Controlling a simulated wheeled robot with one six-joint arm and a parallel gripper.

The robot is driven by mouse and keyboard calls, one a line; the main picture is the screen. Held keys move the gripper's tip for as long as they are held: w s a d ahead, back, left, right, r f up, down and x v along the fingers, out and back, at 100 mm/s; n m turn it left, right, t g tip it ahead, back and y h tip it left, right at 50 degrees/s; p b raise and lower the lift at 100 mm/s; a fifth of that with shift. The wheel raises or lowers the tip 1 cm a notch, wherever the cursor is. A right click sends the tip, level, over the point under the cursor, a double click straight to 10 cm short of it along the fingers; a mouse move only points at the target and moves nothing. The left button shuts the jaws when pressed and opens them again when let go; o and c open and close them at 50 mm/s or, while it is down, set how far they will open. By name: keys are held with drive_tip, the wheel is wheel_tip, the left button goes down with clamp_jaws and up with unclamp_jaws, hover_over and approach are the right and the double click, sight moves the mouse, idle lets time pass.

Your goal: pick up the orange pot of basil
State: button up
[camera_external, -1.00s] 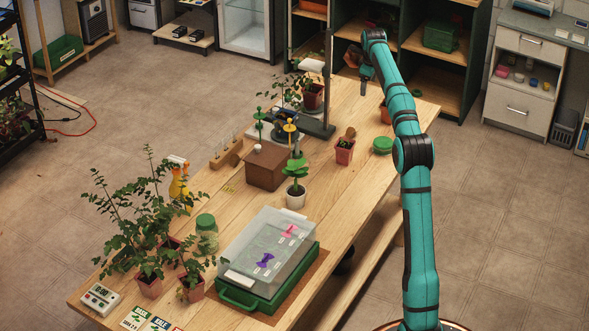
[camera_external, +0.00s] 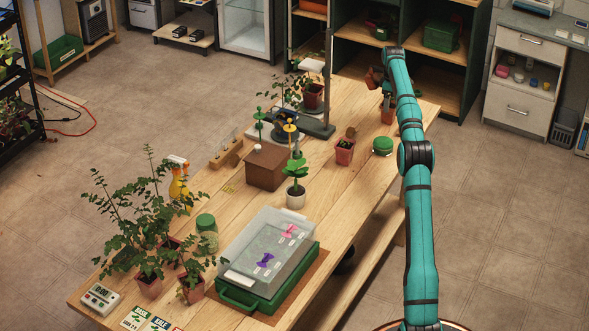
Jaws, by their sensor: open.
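The orange pot (camera_external: 387,115) stands at the far right end of the wooden table. It is small in view, and its upper part and any plant in it are mostly hidden by my wrist and gripper. My gripper (camera_external: 387,103) points down at the top of this pot. It is open. I cannot tell whether its fingers are around the pot or just above it, or whether they touch it.
A small reddish pot (camera_external: 345,151) and a green round lidded tin (camera_external: 382,146) stand nearer on the table. A stand with a dark post (camera_external: 328,85) rises to the left. A brown box (camera_external: 265,167) is mid-table. Shelves (camera_external: 440,70) stand behind.

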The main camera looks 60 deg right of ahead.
sight(388, 114)
wheel_tip(388, 114, down, 5)
drive_tip(key=shift+r, duration=0.1)
idle(0.3)
